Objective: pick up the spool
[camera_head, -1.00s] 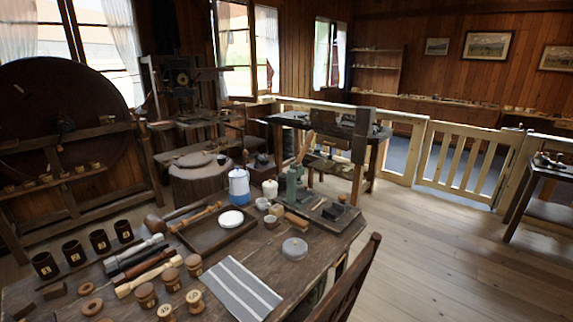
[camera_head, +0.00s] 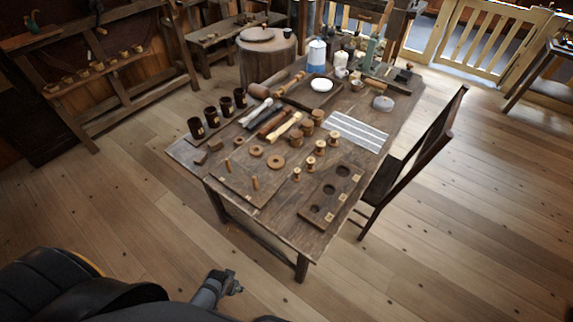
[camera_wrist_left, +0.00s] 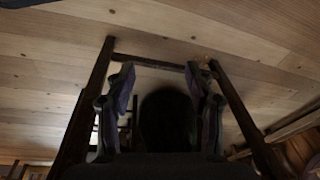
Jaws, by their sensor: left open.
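Several small light-wood spools stand upright in a slanting row on the worktable (camera_head: 285,210): a near one (camera_head: 296,174), then others (camera_head: 310,164), (camera_head: 320,148) and (camera_head: 333,139) farther back. Which of them is meant, I cannot tell. My left gripper (camera_head: 231,284) is low in front of the table's near edge, well apart from the spools and empty. In the left wrist view its two fingers (camera_wrist_left: 160,80) stand apart, with floor and dark wooden legs beyond and no spool in sight. My right gripper is not in view.
A dark board with round recesses (camera_head: 313,214) lies right of the near spool. A board with upright pegs (camera_head: 240,186) lies left. Wooden rings (camera_head: 276,162), dark cups (camera_head: 196,128) and a striped cloth (camera_head: 357,132) are around. A chair (camera_head: 420,150) stands at the right.

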